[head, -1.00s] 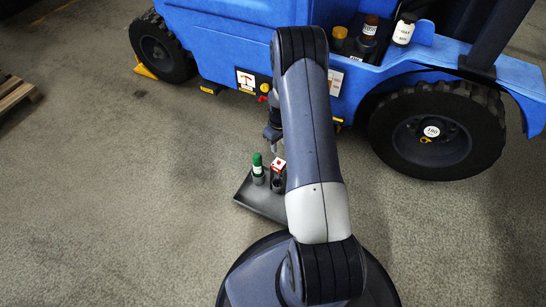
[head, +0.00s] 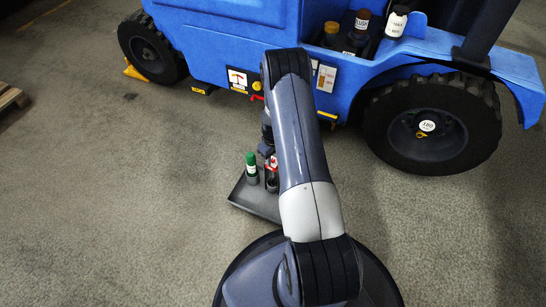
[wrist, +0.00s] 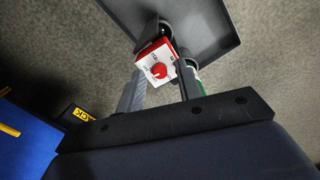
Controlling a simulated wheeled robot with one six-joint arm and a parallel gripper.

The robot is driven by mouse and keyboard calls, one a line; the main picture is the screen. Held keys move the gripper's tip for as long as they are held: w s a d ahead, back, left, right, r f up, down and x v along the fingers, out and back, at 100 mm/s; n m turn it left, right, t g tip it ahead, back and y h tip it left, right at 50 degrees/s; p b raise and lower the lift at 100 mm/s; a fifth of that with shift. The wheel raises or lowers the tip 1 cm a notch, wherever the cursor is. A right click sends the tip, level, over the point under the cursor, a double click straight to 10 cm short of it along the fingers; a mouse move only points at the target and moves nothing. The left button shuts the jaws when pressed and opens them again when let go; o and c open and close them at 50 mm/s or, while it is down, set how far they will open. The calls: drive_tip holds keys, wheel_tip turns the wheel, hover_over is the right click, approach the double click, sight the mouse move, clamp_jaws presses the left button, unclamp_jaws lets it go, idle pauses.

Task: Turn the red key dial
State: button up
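The red key dial appears to be the small red-and-white block with a round red knob (wrist: 159,70) and small dark marks on its white face. In the head view my gripper (head: 267,148) is mostly hidden behind my arm.
The dark tray (head: 255,204) sits low over the concrete floor. A blue vehicle (head: 215,38) with large black wheels (head: 432,125) stands behind it. Several bottles (head: 361,21) stand on the vehicle. A pallet (head: 10,97) lies at the far left.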

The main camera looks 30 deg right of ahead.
clamp_jaws()
drive_tip(key=shift+f+m+b, duration=0.15)
drive_tip(key=shift+m+b, duration=0.4)
drive_tip(key=shift+m, duration=0.45)
drive_tip(key=shift+m+b, duration=0.45)
drive_tip(key=shift+m, duration=1.35)
drive_tip(key=shift+o, duration=0.6)
unclamp_jaws()
drive_tip(key=shift+r, duration=0.2)
